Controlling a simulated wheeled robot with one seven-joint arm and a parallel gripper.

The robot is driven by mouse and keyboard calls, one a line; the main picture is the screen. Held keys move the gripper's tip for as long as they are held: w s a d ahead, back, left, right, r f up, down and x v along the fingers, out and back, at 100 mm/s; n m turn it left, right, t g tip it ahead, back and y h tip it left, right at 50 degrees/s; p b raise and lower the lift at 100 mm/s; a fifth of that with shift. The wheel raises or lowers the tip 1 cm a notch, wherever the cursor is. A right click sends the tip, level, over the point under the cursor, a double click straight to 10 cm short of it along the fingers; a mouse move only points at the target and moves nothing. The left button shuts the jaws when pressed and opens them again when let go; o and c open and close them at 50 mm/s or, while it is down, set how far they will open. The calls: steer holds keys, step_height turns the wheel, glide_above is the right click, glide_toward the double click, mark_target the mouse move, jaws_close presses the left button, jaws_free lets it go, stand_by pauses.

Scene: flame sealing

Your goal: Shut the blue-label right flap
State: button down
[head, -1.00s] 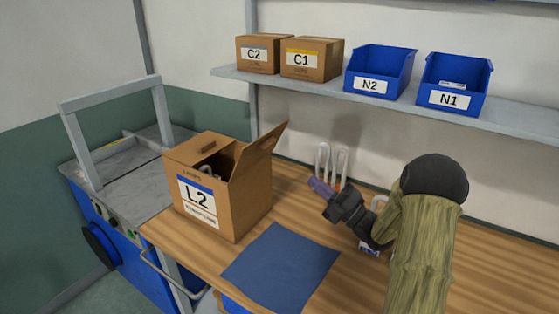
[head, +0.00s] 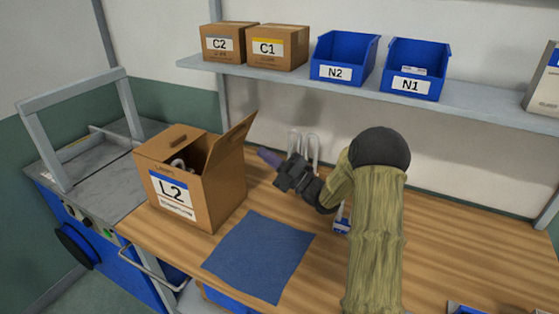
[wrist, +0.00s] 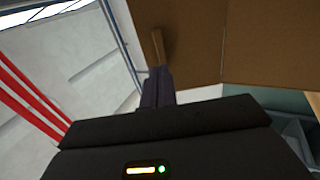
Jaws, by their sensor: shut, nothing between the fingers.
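The blue-label box L2 (head: 172,193) stands on the bench at the left. Its left flap (head: 172,139) lies folded in over the top, while its right flap (head: 232,140) stands up and leans outward to the right. A pale looped item (head: 180,164) shows in the opening. My gripper (head: 264,155) is shut and empty, just right of the raised flap, pointing toward it. In the wrist view, the shut fingertips (wrist: 158,82) lie below a large brown cardboard surface (wrist: 215,35). I cannot tell whether they touch it.
A blue mat (head: 258,257) lies in front of the box. White looped items (head: 312,145) stand behind my gripper. A shelf (head: 300,79) above holds boxes C2 (head: 220,44) and C1 (head: 275,49) and blue bins N2 (head: 340,72) and N1 (head: 411,85).

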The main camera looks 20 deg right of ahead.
mark_target(241, 137)
steer(key=p+x, duration=0.2)
steer(key=x, duration=0.2)
steer(key=shift+w+a+r, duration=0.15)
steer(key=shift+a+r, duration=0.05)
steer(key=shift+r, duration=0.05)
steer(key=shift+w+a+r, duration=0.15)
steer(key=shift+w+a, duration=0.3)
